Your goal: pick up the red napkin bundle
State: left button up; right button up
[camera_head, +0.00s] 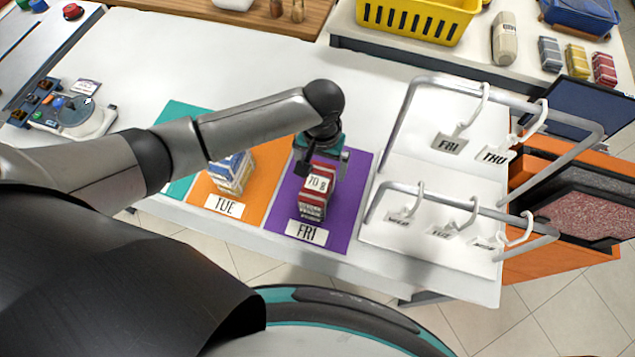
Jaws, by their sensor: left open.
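My left gripper (322,165) points down over the bundle's top end. Its fingers are open, one to each side of the top of the bundle. I cannot tell how far down the fingers reach or whether they touch it. Another red bundle (604,69) stands on the back counter at the far right. My right gripper is out of view.
A metal rack (400,120) with hanging day tags stands close to the right. A yellow basket (415,18) is on the back counter.

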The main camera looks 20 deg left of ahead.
aim_at(319, 179)
pick_arm(q)
notch_tip(319, 179, down, 4)
jog(key=shift+s+a, duration=0.15)
jog(key=shift+c, duration=0.2)
jog(key=c, duration=1.2)
